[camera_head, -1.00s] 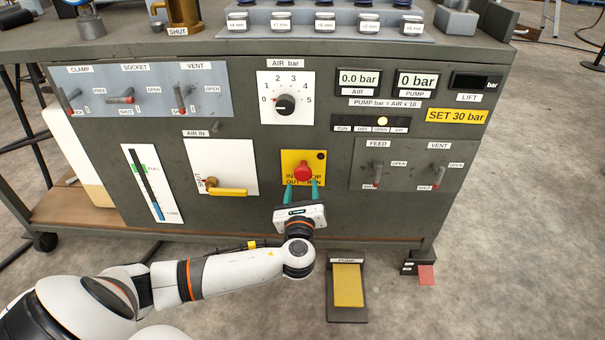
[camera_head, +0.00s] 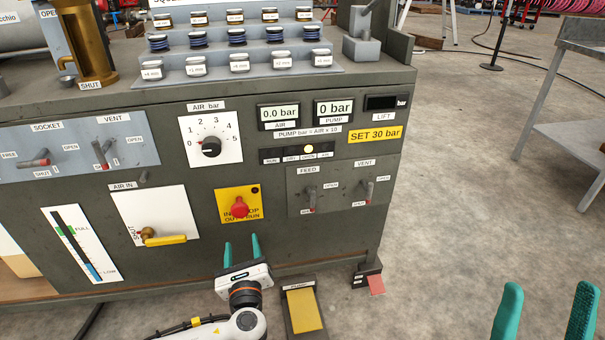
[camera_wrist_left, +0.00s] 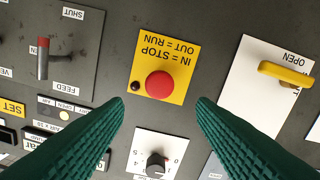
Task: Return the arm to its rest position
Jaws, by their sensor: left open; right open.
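My left gripper (camera_head: 241,250) is open and empty, with its teal fingers pointing up at the front panel just below the red stop button (camera_head: 239,208). In the left wrist view the open fingers (camera_wrist_left: 195,125) frame the panel, and the red button (camera_wrist_left: 159,84) on its yellow plate shows between and beyond them, apart from both. My right gripper (camera_head: 545,320) shows at the bottom right corner as two teal fingers, spread apart with only floor between them. The rest of the right arm is out of view.
The grey cabinet (camera_head: 200,265) carries the yellow air-in lever (camera_head: 165,240), AIR dial (camera_head: 211,147) and several toggles. A yellow pump pedal (camera_head: 304,310) and a red pedal (camera_head: 376,284) stand on the floor. A grey side table (camera_head: 570,135) is at right; the floor between is clear.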

